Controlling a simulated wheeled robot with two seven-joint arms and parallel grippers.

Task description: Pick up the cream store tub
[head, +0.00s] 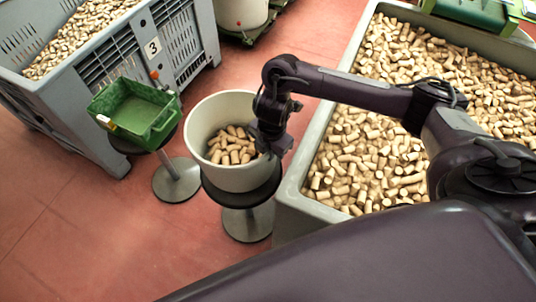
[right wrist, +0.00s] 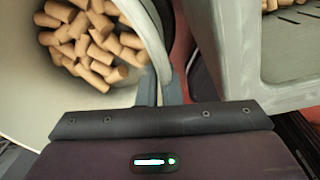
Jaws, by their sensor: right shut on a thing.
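The cream store tub (head: 228,178) holds several corks and appears to rest upright on a round black-topped stool (head: 247,222). My right gripper (head: 271,146) is at the tub's right rim and shut on its wall. In the right wrist view the tub's pale inside (right wrist: 25,105) fills the left side, with corks in it. There the fingers of my right gripper (right wrist: 160,88) reach to the curved rim, one on each side of the wall. The fingertips are partly hidden. My left gripper is not in view.
A large grey crate full of corks (head: 300,190) stands close to the right of the tub. A green tray (head: 135,112) sits on another stool to the left. A grey crate marked 3 (head: 100,150) stands behind it. Open red floor (head: 90,240) lies front left.

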